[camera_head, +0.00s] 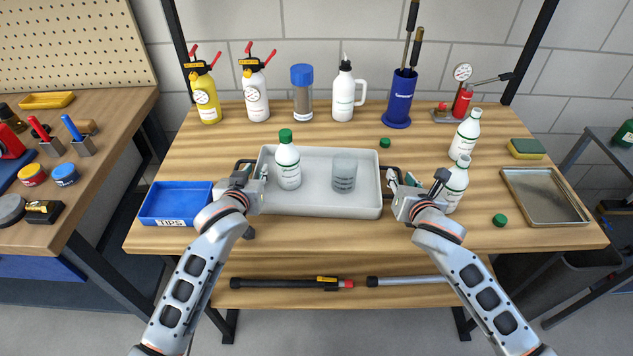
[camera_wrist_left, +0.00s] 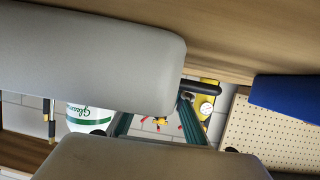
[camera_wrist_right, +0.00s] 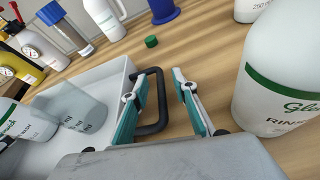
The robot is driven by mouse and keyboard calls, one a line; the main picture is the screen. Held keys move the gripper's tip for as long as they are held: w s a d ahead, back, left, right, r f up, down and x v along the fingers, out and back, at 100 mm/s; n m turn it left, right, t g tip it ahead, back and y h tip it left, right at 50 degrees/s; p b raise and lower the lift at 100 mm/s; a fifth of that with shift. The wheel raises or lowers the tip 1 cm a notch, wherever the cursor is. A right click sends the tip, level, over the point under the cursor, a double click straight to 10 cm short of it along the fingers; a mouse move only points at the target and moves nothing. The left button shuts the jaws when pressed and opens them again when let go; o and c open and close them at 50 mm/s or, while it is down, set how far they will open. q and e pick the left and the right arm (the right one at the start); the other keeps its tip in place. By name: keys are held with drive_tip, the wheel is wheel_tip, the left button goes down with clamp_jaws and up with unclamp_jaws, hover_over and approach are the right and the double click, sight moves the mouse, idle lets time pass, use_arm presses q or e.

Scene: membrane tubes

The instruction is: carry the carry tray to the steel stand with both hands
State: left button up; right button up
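The pale grey carry tray (camera_head: 320,210) rests on the wooden bench, with a black handle at each short end. A green-capped white bottle (camera_head: 288,165) and a clear beaker (camera_head: 344,176) stand upright in it. My left gripper (camera_head: 256,176) is at the tray's left handle; its fingers are apart in the left wrist view (camera_wrist_left: 156,122). My right gripper (camera_head: 397,183) is at the right handle (camera_wrist_right: 158,100); in the right wrist view its fingers are open on either side of the handle bar. I cannot clearly identify the steel stand.
A blue bin (camera_head: 175,203) lies left of the tray. White bottles (camera_head: 456,184) stand close to my right gripper. A shallow metal tray (camera_head: 545,196) and a sponge (camera_head: 526,148) lie farther right. Sprayers and bottles line the bench's back. A dark metal frame (camera_head: 590,150) stands beyond the right edge.

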use_arm(q)
clamp_jaws()
use_arm(e)
clamp_jaws()
use_arm(q)
drive_tip(key=shift+r, duration=0.15)
use_arm(e)
drive_tip(key=shift+r, duration=0.15)
